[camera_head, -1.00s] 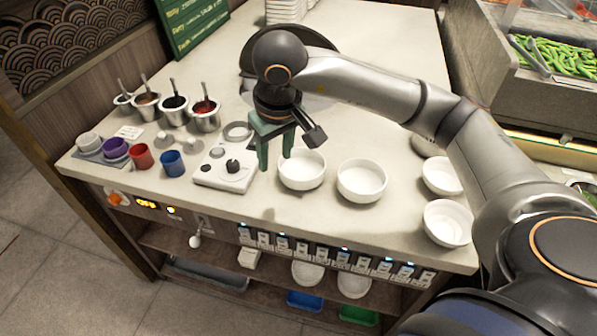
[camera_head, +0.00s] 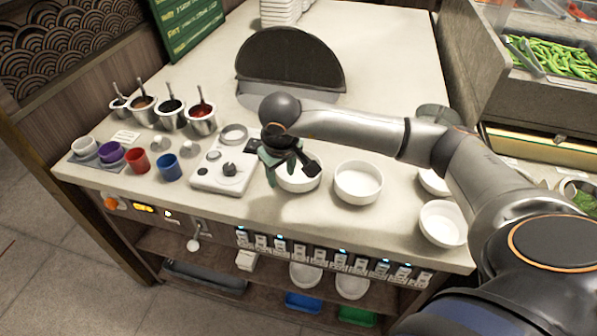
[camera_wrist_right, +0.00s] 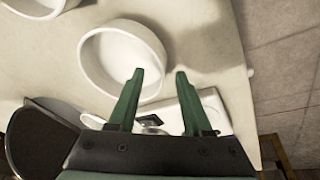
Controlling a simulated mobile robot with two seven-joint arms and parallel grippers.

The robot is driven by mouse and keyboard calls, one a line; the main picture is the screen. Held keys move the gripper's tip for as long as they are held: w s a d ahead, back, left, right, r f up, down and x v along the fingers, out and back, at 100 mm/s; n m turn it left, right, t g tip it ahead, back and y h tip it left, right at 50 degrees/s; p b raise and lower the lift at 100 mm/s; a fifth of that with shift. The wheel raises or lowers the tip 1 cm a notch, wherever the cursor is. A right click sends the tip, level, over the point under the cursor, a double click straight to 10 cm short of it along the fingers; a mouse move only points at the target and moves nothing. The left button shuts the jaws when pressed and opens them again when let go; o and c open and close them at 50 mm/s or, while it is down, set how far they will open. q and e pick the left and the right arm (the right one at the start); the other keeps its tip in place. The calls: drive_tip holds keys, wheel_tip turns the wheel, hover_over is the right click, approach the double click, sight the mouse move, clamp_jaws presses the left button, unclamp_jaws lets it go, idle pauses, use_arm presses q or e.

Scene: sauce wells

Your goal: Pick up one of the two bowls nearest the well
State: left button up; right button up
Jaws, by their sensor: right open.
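A white bowl (camera_head: 303,186) stands beside the white knobbed unit (camera_head: 222,178) at the counter's front. A second white bowl (camera_head: 358,184) stands just right of it. My right gripper (camera_head: 280,172) has green fingers and is open, over the left side of the first bowl, hiding part of it. In the right wrist view the fingers (camera_wrist_right: 160,75) are spread, and one overlaps the rim of the bowl (camera_wrist_right: 112,55). Whether it touches the rim I cannot tell. The second bowl (camera_wrist_right: 38,4) is cut off at that view's top left. My left gripper is not in view.
More white bowls (camera_head: 443,224) stand at the right, partly behind my arm. Metal sauce pots (camera_head: 201,120) with ladles and coloured cups (camera_head: 169,168) stand at the left. A dark half-round panel (camera_head: 291,62) stands behind.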

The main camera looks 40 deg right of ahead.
drive_tip(key=shift+w+f, duration=0.1)
drive_tip(key=shift+f, duration=0.25)
drive_tip(key=shift+c, duration=0.2)
clamp_jaws()
idle(1.0)
